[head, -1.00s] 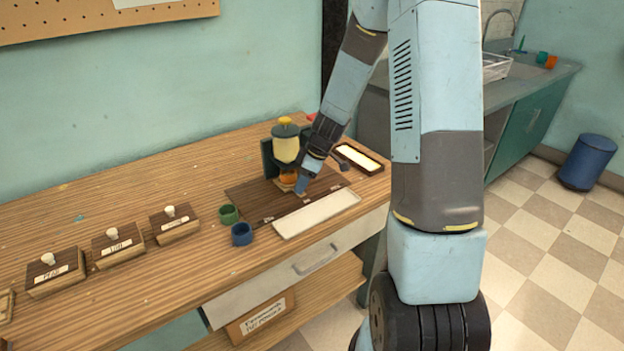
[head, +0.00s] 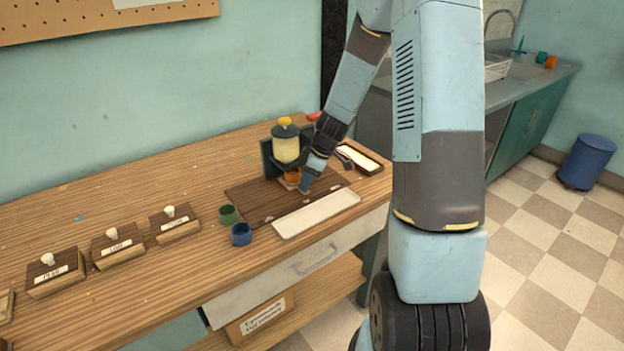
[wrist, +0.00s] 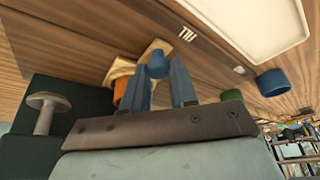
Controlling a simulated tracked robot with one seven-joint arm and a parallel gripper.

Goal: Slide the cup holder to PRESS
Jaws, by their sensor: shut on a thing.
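The cup holder is a pale wooden carriage with a blue knob; it shows in the wrist view (wrist: 150,50) on a dark board (head: 250,203). An orange cup (head: 292,176) sits in it, and shows partly hidden in the wrist view (wrist: 121,92). My gripper (head: 303,187) is low over the board, just right of the cup. In the wrist view its blue fingers (wrist: 165,80) are shut on the blue knob (wrist: 157,66). White marks on the board are too small to read. A dispenser (head: 286,148) with a cream body and green lid stands directly behind the cup.
A green cup (head: 228,214) and a blue cup (head: 241,234) stand left of the board. A white tray (head: 315,214) lies along its front. Several labelled blocks with white knobs (head: 118,245) stand farther left. A dark tray (head: 362,158) is at right.

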